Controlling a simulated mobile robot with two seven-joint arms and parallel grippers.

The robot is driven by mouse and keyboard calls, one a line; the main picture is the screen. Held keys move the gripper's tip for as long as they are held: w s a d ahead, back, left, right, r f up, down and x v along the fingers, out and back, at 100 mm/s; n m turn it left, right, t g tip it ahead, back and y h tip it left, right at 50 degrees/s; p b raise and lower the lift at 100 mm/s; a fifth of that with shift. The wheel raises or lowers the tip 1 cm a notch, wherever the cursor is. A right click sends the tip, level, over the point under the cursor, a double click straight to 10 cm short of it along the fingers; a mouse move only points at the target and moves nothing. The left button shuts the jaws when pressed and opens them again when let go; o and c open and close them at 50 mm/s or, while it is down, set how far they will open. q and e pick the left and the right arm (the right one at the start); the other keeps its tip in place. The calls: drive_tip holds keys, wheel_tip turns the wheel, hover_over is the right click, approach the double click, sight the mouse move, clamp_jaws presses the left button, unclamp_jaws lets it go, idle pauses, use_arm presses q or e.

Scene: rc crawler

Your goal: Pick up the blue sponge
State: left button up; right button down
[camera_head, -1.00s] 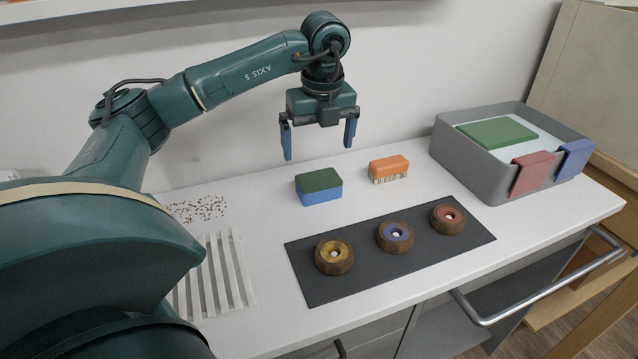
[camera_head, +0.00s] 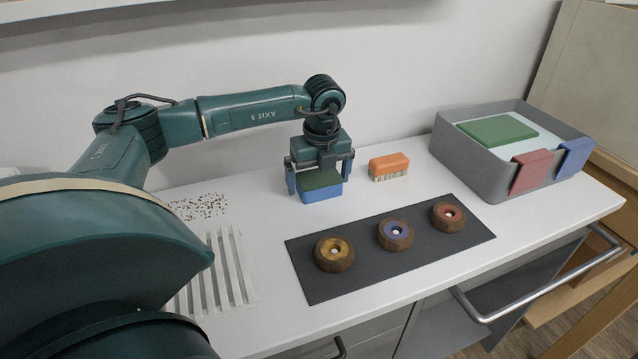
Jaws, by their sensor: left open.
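The blue sponge (camera_head: 322,193) with a green top lies on the white counter near the wall. My left gripper (camera_head: 319,182) is right above it, pointing down. Its open blue fingers are on the left and right sides of the sponge, and the palm hides part of the green top. I cannot tell whether the fingers touch it. My right gripper is not in view.
An orange brush (camera_head: 389,166) stands just right of the sponge. A dark mat (camera_head: 312,285) with three round wooden pieces is in front. A grey bin (camera_head: 466,170) stands right, a slatted rack (camera_head: 238,262) and crumbs (camera_head: 198,207) left.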

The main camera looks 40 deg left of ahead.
sight(319, 176)
use_arm(q)
drive_tip(key=shift+c, duration=0.2)
drive_tip(key=c, duration=0.8)
drive_tip(key=shift+c, duration=0.2)
wheel_tip(319, 176, up, 10)
drive_tip(key=shift+r, duration=0.1)
